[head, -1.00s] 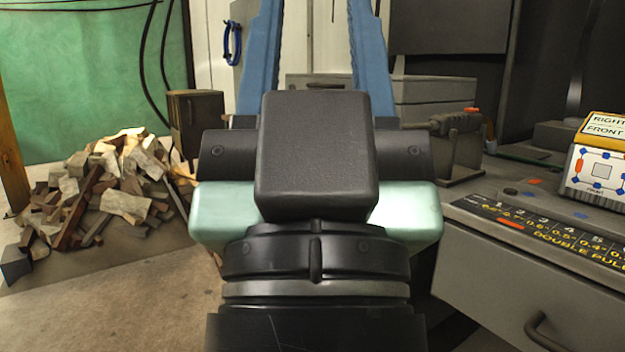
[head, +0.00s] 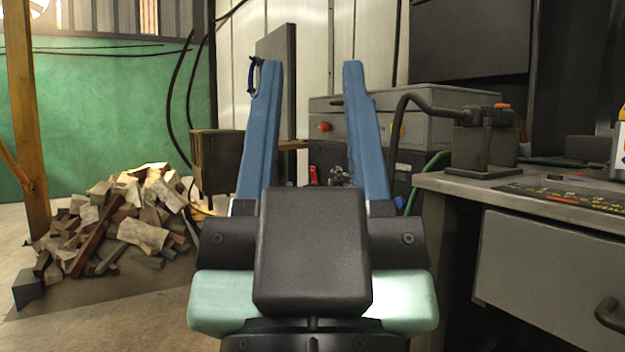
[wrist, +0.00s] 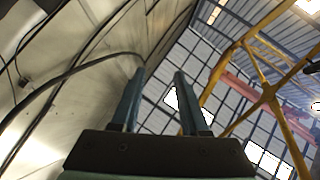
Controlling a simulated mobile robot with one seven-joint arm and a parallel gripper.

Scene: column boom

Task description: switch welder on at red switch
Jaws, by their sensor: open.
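A grey machine with a box-shaped top (head: 425,110) stands behind the gripper; it looks like the welder. A round orange-red knob (head: 323,127) shows on its left front, between my fingers in the picture. A smaller red part (head: 313,175) shows lower down, and I cannot tell which of the two is the switch. My gripper (head: 309,66) is open and empty, with its blue fingers pointing up and away, apparently short of the machine. In the wrist view, the open gripper (wrist: 159,74) points toward the wall and roof, and no switch shows there.
A workbench (head: 450,187) with a drawer stands close on the right, with a dark vise-like device (head: 485,140) and hose on it. A wood pile (head: 125,225) and a dark stove-like box (head: 217,165) are at left. Bare floor shows at lower left.

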